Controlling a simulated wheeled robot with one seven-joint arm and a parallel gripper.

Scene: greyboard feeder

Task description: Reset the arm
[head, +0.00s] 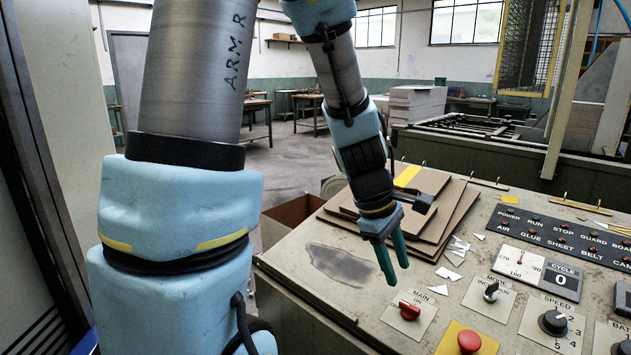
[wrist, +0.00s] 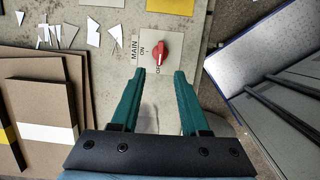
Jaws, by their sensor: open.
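My arm reaches down over the control panel (head: 335,300) from the upper middle of the head view. My gripper (head: 396,272) is open and empty. Its green fingers point down, above the panel and just up-left of the red MAIN switch (head: 409,310). In the wrist view the two fingertips of my gripper (wrist: 160,74) are apart with bare panel between them. The red MAIN switch (wrist: 161,48) shows just beyond them, and I see no contact. Its exact setting is hard to tell.
Greyboard sheets (head: 455,213) lie stacked behind my gripper, with white paper scraps (head: 449,273) beside them. A red mushroom button (head: 469,341), a motor inching knob (head: 491,292) and a speed knob (head: 553,321) stand up from the panel. A cardboard box (head: 290,215) stands left of the panel.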

